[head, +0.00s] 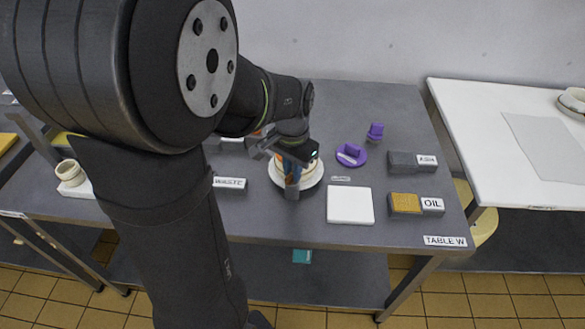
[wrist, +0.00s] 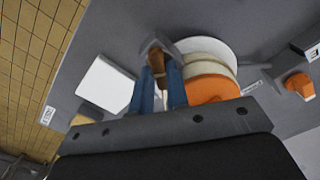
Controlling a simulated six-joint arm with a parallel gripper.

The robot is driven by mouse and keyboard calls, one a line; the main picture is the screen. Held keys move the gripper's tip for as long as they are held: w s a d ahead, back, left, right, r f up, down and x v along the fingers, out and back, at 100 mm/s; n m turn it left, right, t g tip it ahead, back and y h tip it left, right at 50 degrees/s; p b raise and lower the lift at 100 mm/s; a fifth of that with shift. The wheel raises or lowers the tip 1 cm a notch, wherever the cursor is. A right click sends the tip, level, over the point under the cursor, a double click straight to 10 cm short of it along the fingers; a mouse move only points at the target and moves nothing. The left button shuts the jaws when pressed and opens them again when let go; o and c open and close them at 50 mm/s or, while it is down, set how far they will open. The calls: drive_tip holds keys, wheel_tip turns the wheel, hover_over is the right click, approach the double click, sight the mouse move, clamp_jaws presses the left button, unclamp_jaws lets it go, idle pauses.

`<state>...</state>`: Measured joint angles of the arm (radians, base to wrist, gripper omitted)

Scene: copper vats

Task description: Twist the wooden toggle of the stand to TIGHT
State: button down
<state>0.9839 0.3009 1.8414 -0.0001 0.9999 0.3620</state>
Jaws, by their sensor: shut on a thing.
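The stand shows in the head view as a round white base (head: 312,181) with a cream ring on it, partly hidden by my gripper (head: 289,172). In the wrist view the stand has a white base (wrist: 217,47), a cream ring (wrist: 205,67) and an orange top (wrist: 210,89). A brown wooden toggle (wrist: 156,60) stands at the stand's side, beside a grey bracket. My gripper (wrist: 163,78), with blue fingers, is shut on the toggle, one finger on each side. I see no readable TIGHT mark, and the toggle's turn angle is unclear.
A white square plate (head: 350,205) lies right of the stand. Behind it are purple pieces (head: 352,152). The OIL block (head: 405,203) and another dark block (head: 402,161) stand further right. A WASTE label (head: 229,183) is at left. An orange knob (wrist: 299,85) shows in the wrist view.

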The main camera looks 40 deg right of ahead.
drive_tip(key=c, duration=1.4)
unclamp_jaws()
wheel_tip(320, 180, up, 18)
drive_tip(key=shift+f, duration=0.25)
drive_tip(key=shift+f, duration=0.1)
wheel_tip(320, 180, down, 17)
drive_tip(key=shift+f, duration=0.15)
